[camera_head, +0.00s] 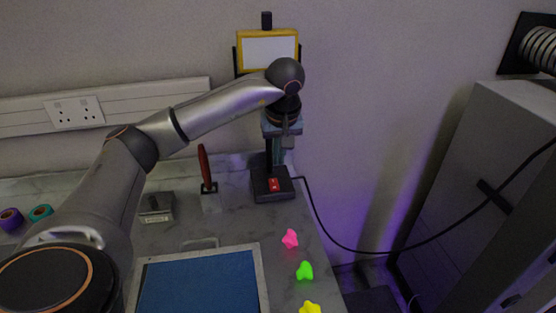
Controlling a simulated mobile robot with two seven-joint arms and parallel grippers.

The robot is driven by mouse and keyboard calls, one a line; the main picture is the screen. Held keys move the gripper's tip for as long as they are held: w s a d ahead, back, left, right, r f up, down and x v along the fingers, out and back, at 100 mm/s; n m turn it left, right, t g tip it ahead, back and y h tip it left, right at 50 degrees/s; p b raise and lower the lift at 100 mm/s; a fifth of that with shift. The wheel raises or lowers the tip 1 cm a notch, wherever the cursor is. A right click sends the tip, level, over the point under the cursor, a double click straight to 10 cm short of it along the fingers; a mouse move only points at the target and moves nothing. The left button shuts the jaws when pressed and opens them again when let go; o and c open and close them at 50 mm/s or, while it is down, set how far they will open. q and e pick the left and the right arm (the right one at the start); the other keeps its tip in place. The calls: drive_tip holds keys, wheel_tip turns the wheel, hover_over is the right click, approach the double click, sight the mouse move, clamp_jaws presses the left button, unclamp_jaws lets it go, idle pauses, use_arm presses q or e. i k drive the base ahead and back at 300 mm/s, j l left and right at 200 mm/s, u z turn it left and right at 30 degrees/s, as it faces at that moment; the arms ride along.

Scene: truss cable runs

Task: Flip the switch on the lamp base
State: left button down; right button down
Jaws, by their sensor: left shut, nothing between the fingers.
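The lamp stands at the back of the worktop against the wall. Its white panel with a yellow frame (268,51) shows above my arm, and its black base (262,193) rests on the worktop. A red switch (274,185) sits on the base; I cannot tell its position. My left arm reaches in from the left, and my left gripper (288,145) points down above the base, in front of the lamp's post. It is shut and empty, apart from the switch. It hides part of the post. My right gripper is out of view.
A black cable (345,246) runs from the base to the grey cabinet (475,170) at right. Pink (290,239), green (304,271) and yellow (310,307) pieces lie in front. A blue-topped tray (257,262) and a red-handled upright tool (204,165) are further left.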

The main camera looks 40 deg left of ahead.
sight(273, 184)
drive_tip(key=k, duration=1)
